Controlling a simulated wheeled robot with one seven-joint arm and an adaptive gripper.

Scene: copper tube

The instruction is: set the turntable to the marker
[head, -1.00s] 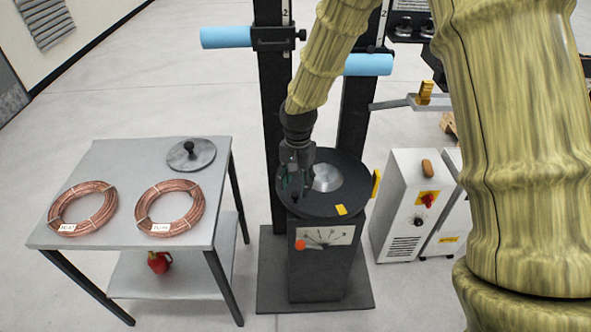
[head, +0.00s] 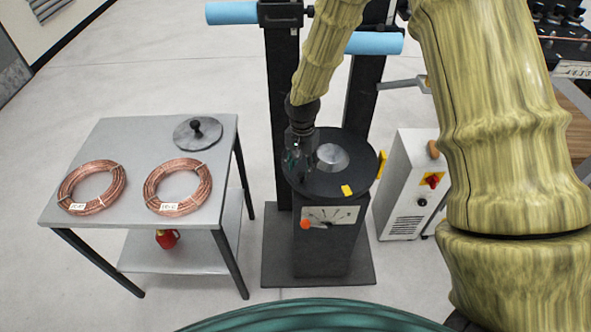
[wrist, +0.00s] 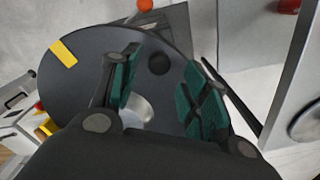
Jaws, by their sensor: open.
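The turntable is a dark round disc (head: 345,178) with a silver hub (head: 332,157), on a black pedestal. A yellow tab (head: 346,190) lies on its near rim; it also shows in the wrist view (wrist: 63,53). A yellow marker (head: 381,165) stands just outside the right rim and appears apart from the tab. My gripper (head: 295,163) is over the left part of the disc. In the wrist view, its two green-padded fingers (wrist: 165,88) are open, with a black knob (wrist: 159,64) on the disc showing between them. Whether they touch the knob cannot be told.
A grey table (head: 135,140) at left holds two copper coils (head: 178,208) and a round lid with a knob (head: 198,133). A white cabinet (head: 405,185) stands right of the pedestal. Dark posts with blue rollers (head: 375,43) rise behind it. The front floor is clear.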

